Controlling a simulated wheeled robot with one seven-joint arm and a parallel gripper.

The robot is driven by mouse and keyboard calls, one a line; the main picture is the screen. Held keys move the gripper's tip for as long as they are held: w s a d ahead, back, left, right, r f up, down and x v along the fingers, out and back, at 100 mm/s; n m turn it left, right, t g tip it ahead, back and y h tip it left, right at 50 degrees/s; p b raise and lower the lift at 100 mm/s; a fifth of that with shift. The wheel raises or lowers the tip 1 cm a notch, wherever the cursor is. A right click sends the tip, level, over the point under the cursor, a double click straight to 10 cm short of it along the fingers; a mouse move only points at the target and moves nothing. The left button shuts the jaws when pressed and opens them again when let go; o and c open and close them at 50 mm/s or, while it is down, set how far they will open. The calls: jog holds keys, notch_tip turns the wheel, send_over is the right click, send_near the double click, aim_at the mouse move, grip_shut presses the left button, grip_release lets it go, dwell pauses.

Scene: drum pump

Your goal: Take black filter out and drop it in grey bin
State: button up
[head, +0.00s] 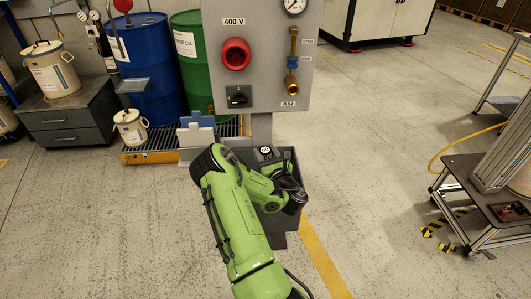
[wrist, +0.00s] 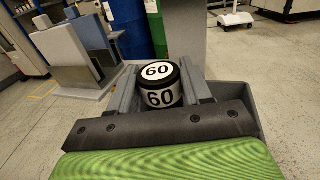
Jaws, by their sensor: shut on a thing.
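The black filter (wrist: 160,84), a short cylinder with white "60" labels on its top and side, is between the two fingers of my gripper (wrist: 159,70). My gripper is shut on it. In the head view the filter's white top (head: 265,151) shows just beyond my green wrist. The grey bin (head: 291,157) is a dark box at the foot of the panel post, partly hidden by my arm. In the wrist view its rim (wrist: 234,87) shows to the right of the fingers. The filter appears over the bin, but its height above it is unclear.
A grey panel (head: 264,75) with a red socket and a brass valve stands on a post behind the bin. Blue (head: 148,65) and green (head: 190,55) drums stand at the back left. A wheeled cart (head: 490,195) is at right. Floor between is clear.

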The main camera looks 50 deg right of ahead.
jog(key=o, duration=1)
jog(key=shift+r, duration=0.15)
notch_tip(320, 180, up, 10)
jog(key=p, duration=0.4)
